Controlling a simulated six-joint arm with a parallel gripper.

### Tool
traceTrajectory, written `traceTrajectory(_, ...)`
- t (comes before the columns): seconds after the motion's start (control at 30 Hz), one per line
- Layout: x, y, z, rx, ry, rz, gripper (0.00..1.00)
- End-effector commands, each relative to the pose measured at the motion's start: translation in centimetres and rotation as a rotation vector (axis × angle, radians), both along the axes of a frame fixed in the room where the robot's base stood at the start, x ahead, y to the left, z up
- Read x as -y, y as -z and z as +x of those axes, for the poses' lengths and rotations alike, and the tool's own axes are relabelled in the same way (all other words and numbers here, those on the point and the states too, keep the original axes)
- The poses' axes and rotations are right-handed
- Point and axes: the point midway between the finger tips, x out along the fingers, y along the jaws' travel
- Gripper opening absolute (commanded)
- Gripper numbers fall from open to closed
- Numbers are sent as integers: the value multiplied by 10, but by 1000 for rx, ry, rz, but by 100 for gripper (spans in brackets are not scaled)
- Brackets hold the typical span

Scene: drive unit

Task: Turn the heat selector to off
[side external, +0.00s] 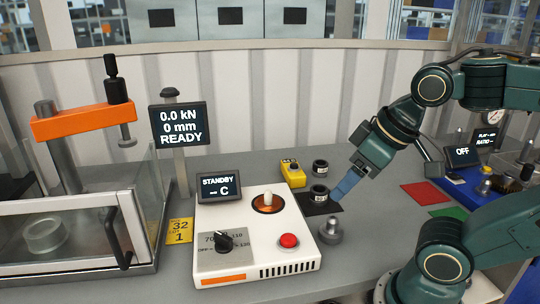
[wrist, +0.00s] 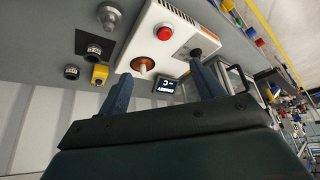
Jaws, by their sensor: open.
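The heat selector (side external: 225,243) is a black knob on a grey label plate (side external: 212,252) at the front left of a white heater unit (side external: 262,268). Printed marks, including 70 and 110, show around it; which mark it points to is too small to tell. In the wrist view the selector (wrist: 196,53) is near the tip of the right finger in the picture, apparently beyond it. My gripper (side external: 338,194) is open and empty, to the right of the heater unit and above the table, well apart from the selector. Its blue fingers (wrist: 162,80) are spread in the wrist view.
The unit carries a red button (side external: 289,241), an orange-ringed heater (side external: 268,204) and a display (side external: 219,186) reading STANDBY. A grey metal part (side external: 331,232) stands right of it. A yellow block (side external: 293,174) and black rings (side external: 319,194) are behind. A clear-walled press enclosure (side external: 70,230) is left.

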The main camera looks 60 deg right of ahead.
Motion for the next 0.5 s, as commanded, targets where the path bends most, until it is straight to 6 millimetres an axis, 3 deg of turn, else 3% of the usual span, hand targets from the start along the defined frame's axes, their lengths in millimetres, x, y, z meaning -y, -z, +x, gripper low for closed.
traceTrajectory(0.03,0,0,0,0,0,0,56)
traceTrajectory(0.13,0,-1,2,-4,0,1,36)
traceTrajectory(0.37,-5,-10,19,-46,-5,9,36)
traceTrajectory(0.5,-10,-17,39,-92,-7,17,36)
